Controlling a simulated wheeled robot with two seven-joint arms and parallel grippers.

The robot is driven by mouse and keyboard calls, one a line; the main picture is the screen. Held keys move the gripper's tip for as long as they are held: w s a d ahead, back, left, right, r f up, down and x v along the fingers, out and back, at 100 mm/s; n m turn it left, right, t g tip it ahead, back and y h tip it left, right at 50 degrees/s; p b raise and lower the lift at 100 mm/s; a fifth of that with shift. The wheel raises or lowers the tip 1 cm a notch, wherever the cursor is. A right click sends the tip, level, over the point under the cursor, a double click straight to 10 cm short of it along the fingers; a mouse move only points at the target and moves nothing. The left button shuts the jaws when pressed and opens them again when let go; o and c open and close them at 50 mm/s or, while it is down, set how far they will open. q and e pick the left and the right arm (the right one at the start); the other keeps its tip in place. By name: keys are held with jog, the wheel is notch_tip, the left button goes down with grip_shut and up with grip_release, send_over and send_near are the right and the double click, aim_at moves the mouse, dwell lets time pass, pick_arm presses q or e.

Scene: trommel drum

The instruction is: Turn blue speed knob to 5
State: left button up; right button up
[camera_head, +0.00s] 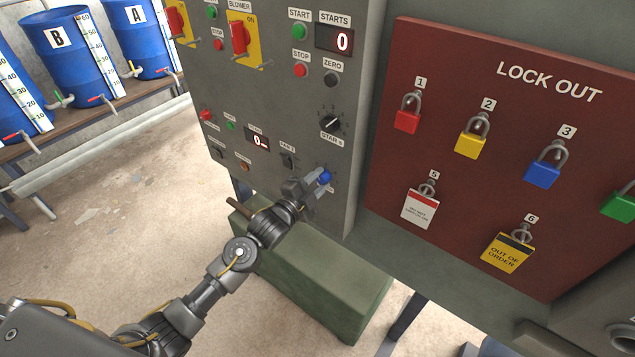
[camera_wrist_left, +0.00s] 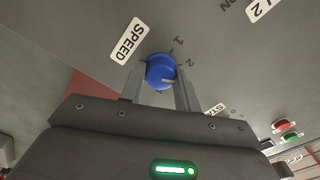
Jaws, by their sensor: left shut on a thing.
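The blue speed knob (camera_head: 324,177) sits low on the right side of the grey control panel (camera_head: 270,110). In the left wrist view the knob (camera_wrist_left: 160,72) is beside a white SPEED label (camera_wrist_left: 130,41). The scale numbers 1 and 2 show near it; the 5 is hidden or out of view. A pale line on the knob's face runs toward the right in that view. My left gripper (camera_head: 308,186) is shut on the knob, one finger on each side, as the left wrist view (camera_wrist_left: 160,88) shows. My right gripper is not in view.
A black rotary knob (camera_head: 331,123) is above the blue one. A red lock-out board (camera_head: 470,180) with several padlocks stands to the right. A green box (camera_head: 315,275) lies below the panel. Blue drums (camera_head: 75,45) stand on a bench at the back left.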

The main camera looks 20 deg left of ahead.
pick_arm(q)
jog(key=m, duration=0.6)
jog(key=shift+m+b, duration=0.3)
jog(key=shift+b, duration=0.1)
jog(key=m, duration=0.6)
jog(key=shift+b, duration=0.35)
jog(key=m, duration=0.6)
jog(key=shift+f+m, duration=0.1)
jog(key=shift+m, duration=0.2)
jog(key=m, duration=0.6)
jog(key=shift+a, duration=0.1)
jog(key=shift+m, duration=0.3)
jog(key=o, duration=1)
